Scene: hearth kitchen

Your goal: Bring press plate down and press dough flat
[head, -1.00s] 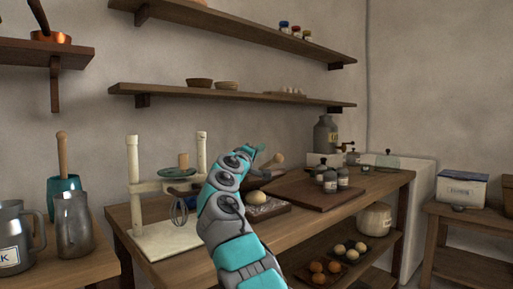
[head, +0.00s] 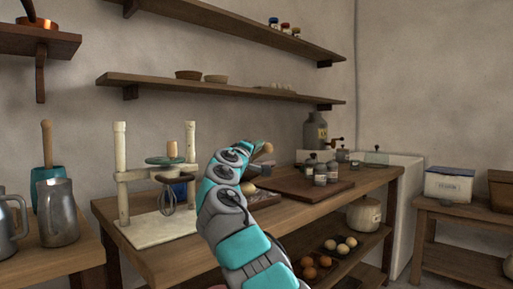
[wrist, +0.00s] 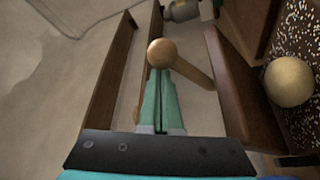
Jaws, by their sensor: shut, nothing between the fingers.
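The dough ball (wrist: 289,82) is pale and round, on a speckled surface at the right of the wrist view. In the head view its top (head: 248,188) shows beside my arm. A brown wooden plate (wrist: 238,80), apparently the press plate, stands raised beside the dough. A wooden handle with a round knob (wrist: 160,53) runs from near the plate; the knob also shows in the head view (head: 267,148). My gripper (wrist: 163,76) is shut and empty, its fingertips close to the knob. I cannot tell whether they touch. My arm hides much of the press in the head view.
A cream frame (head: 121,172) with a teal disc and a whisk stands left on the workbench (head: 190,258). A dark board (head: 320,190) with small jars lies right of the dough. Metal jugs (head: 57,215) stand at far left. Shelves (head: 220,88) run along the wall.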

